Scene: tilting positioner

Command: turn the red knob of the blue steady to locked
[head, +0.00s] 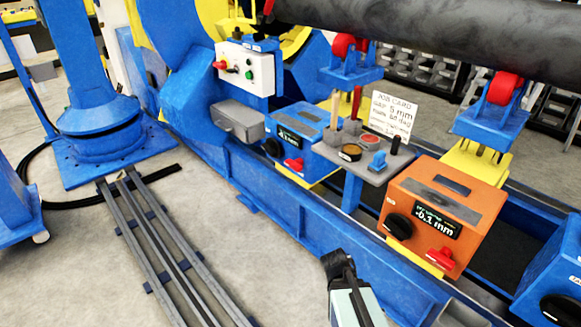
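The blue steady (318,121) is a blue box on the machine bed near the middle of the head view. Its front has a small dark display (297,142) with green and white characters too small to read surely, and a black knob (273,147) on the left. Its red knob (294,164) sits low on the front, to the right of the black knob, its handle roughly sideways. My gripper (337,264) is a dark shape at the bottom centre, in front of the bed and well apart from the red knob. Its fingers cannot be made out.
An orange steady (452,191) with display "-0.1 mm" and red knob (441,257) stands right. Between lies a grey tool shelf (369,166) with a job card (391,115). Another blue box (556,270) is at the right edge. Floor rails (165,245) run left; a dark pipe (430,35) hangs above.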

